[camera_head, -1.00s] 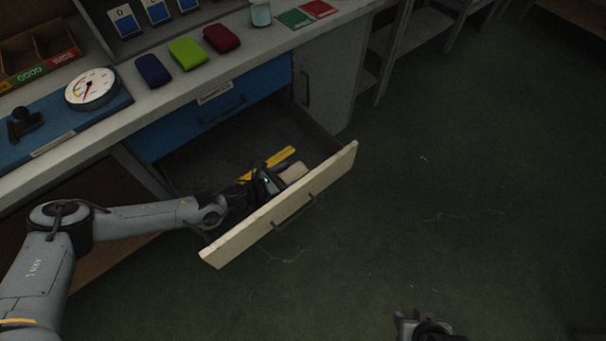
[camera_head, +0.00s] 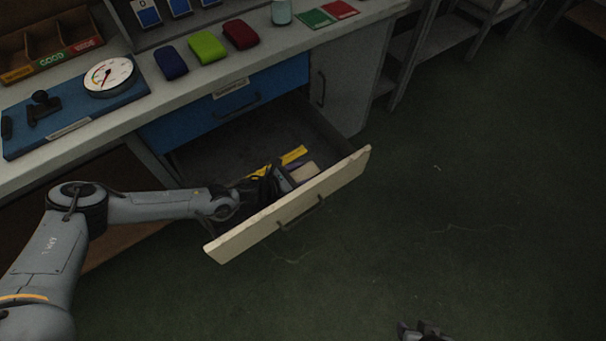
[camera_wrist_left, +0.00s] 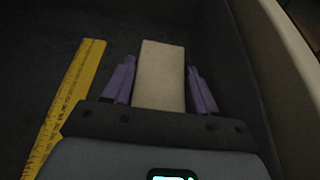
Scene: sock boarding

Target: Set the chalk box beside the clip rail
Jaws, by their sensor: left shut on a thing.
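A plain beige block, which I take for the chalk box (camera_head: 305,172), is inside the open drawer, near its front panel. It also shows in the left wrist view (camera_wrist_left: 162,75), between the two purple fingers. My left gripper (camera_head: 287,180) reaches down into the drawer and is shut on this box; in the wrist view its fingers (camera_wrist_left: 161,88) lie along both sides. Whether the box touches the drawer floor is unclear. My right gripper (camera_head: 424,332) is only partly in view at the bottom edge; its fingers are not clear. I cannot make out a clip rail for certain.
The drawer front (camera_head: 290,208) stands out below the bench. A yellow ruler (camera_head: 292,156) lies in the drawer, left of the box in the wrist view. On the bench are a round gauge (camera_head: 108,76), blue, green and red cases, and a wooden tray (camera_head: 50,50).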

